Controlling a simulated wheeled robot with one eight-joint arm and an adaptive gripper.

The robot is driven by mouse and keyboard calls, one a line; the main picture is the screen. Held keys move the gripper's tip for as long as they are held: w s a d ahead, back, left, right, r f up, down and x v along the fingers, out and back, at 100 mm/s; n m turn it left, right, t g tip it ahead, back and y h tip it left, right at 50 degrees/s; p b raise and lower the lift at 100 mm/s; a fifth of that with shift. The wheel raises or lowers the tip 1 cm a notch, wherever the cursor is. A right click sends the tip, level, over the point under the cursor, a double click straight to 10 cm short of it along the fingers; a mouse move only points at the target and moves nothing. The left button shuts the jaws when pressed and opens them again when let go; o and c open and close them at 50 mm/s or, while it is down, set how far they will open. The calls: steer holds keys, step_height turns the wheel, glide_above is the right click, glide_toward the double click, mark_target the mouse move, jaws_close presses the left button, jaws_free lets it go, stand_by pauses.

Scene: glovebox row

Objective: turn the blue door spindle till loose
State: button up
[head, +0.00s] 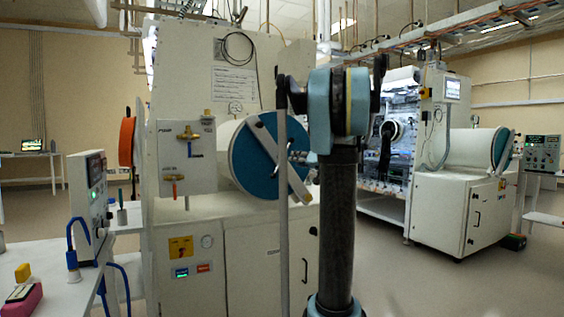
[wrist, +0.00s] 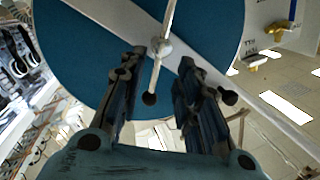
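The blue round door (head: 250,172) closes the end of a white cylinder on the near glovebox, with a pale bar slanting across its face. In the wrist view the blue door (wrist: 75,45) fills the upper part. Its spindle (wrist: 161,46) is a metal hub at the middle of the bar, with a thin handle rod through it and a dark knob at the lower end. My gripper (wrist: 161,62) is open, its two fingers on either side of the hub and lower rod. I cannot tell whether either finger touches. In the head view my arm partly hides the gripper and hub.
A valve panel (head: 187,157) with yellow and red handles is left of the door. An orange disc (head: 127,141) stands farther left. A second glovebox (head: 458,205) is at the right, with open floor before it. A side table (head: 45,285) is at the left.

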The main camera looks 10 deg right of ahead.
mark_target(283, 157)
steer(key=x, duration=1)
steer(key=shift+w+a, duration=0.25)
steer(key=shift+w, duration=0.05)
steer(key=shift+c, duration=0.3)
jaws_close()
